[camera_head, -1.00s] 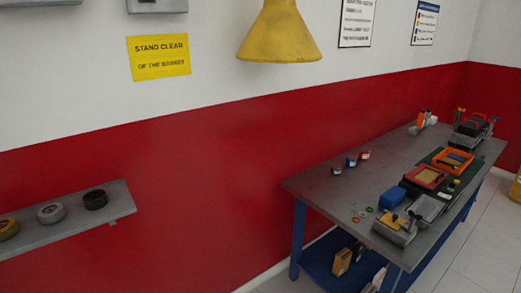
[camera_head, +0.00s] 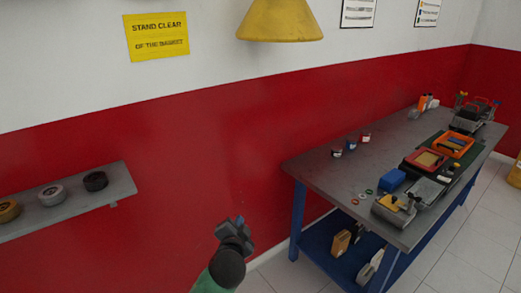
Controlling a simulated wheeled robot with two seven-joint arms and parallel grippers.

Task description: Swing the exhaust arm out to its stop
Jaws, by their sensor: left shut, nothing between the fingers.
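A yellow cone-shaped hood (camera_head: 280,22), which looks like the end of the exhaust arm, hangs at the top of the head view in front of the white wall. Its upper part and any arm joints are cut off by the top edge. My left gripper (camera_head: 234,226) is low in the middle of the view, in front of the red wall. It is shut and empty, well below the hood and apart from it. My right gripper is out of view.
A grey workbench (camera_head: 325,180) with blue legs stands at the right, bearing trays, a blue block (camera_head: 392,180) and small cans. A grey wall shelf (camera_head: 72,202) with several round parts is at the left. A yellow sign (camera_head: 157,36) is on the wall.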

